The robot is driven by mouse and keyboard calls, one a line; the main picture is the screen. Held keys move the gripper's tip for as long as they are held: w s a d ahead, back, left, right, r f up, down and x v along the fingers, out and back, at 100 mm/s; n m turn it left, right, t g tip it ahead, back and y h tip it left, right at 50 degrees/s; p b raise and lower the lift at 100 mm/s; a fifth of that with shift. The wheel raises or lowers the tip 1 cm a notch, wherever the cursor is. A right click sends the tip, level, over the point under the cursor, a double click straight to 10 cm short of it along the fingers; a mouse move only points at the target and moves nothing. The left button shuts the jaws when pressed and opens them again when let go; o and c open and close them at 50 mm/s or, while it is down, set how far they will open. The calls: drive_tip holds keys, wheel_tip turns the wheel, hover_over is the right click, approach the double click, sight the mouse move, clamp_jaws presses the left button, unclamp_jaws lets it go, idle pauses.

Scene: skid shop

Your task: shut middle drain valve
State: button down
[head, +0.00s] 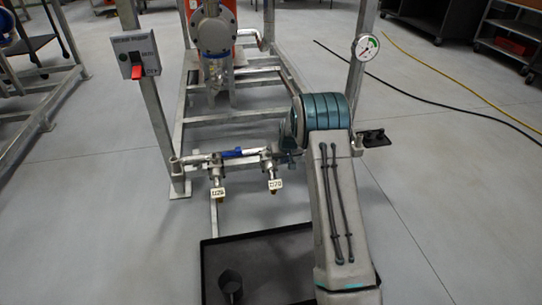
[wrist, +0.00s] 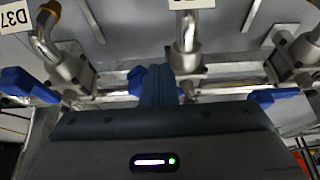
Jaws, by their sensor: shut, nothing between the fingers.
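In the wrist view the drain valves stand in a row on a metal pipe. The middle valve (wrist: 187,62) has a blue lever handle (wrist: 138,75), largely hidden behind my fingers. My gripper (wrist: 157,72) is shut and empty, its fingertips close to this valve, just left of its body; I cannot tell whether they touch. The left valve (wrist: 68,65) and right valve (wrist: 305,58) also show blue handles. In the head view two tagged drain outlets (head: 217,172) (head: 269,165) and one blue handle (head: 240,153) lying along the pipe show; my arm hides the rest.
A black drip tray (head: 262,262) with a dark cup (head: 230,285) lies on the floor below the valves. A switch box (head: 136,58) and a pressure gauge (head: 366,47) sit on the frame posts. Yellow (head: 440,73) and black hoses cross the floor at right.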

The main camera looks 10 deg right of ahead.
drive_tip(key=shift+w+d, duration=0.45)
drive_tip(key=shift+d, duration=0.4)
drive_tip(key=shift+w+d, duration=0.7)
drive_tip(key=shift+d, duration=0.15)
drive_tip(key=shift+w+d, duration=0.65)
drive_tip(key=shift+w, duration=0.3)
